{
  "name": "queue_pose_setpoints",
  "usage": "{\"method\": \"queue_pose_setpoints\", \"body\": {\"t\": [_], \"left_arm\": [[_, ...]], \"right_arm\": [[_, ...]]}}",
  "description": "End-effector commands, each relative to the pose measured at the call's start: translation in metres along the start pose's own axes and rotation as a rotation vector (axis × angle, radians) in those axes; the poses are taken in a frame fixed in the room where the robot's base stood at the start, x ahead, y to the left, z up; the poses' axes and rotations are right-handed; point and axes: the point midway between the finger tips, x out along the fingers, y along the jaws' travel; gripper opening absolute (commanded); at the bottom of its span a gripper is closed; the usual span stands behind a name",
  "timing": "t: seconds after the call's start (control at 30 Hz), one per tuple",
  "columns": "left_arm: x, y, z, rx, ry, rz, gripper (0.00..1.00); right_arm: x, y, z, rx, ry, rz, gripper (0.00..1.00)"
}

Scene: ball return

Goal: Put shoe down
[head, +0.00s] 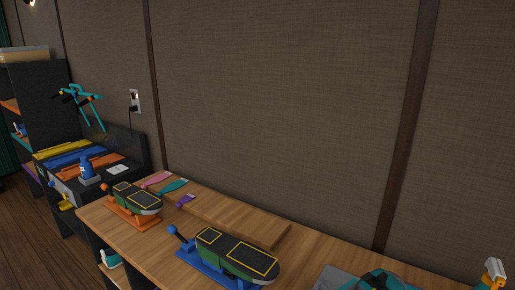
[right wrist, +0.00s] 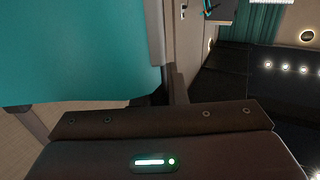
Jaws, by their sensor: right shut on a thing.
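In the right wrist view a large flat teal thing (right wrist: 75,50) fills the upper left, close to my right gripper (right wrist: 150,105), which is shut on it. Only part of it shows, so I cannot tell whether it is a shoe. In the head view a shoe-shaped dark green thing with yellow-outlined pads (head: 235,252) lies on a blue stand (head: 205,272). A similar one (head: 137,197) lies on an orange stand (head: 125,215). A teal and grey thing (head: 375,281) is cut off at the bottom edge. My left gripper is out of view.
The wooden bench top (head: 315,252) is bare between the blue stand and the wall, beside a raised board (head: 235,218). Coloured flat pieces (head: 172,187) lie near the wall. A white and orange thing (head: 494,272) stands at the right edge. A dark shelf unit (head: 45,90) stands at left.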

Motion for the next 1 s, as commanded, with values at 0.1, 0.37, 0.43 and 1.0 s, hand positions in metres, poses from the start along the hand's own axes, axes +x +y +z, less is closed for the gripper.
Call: {"method": "queue_pose_setpoints", "body": {"t": [0.1,0.37,0.43,1.0], "left_arm": [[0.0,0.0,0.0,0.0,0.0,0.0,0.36],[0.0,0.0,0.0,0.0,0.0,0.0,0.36],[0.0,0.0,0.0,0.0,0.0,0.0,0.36],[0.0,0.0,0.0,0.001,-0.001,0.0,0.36]], "right_arm": [[-0.022,0.006,0.023,0.012,-0.006,0.158,0.0],[-0.069,0.022,0.061,0.003,-0.001,0.419,0.0],[-0.077,0.024,0.067,0.0,0.001,0.456,0.0],[-0.085,0.027,0.071,0.0,0.006,0.492,0.0]]}}
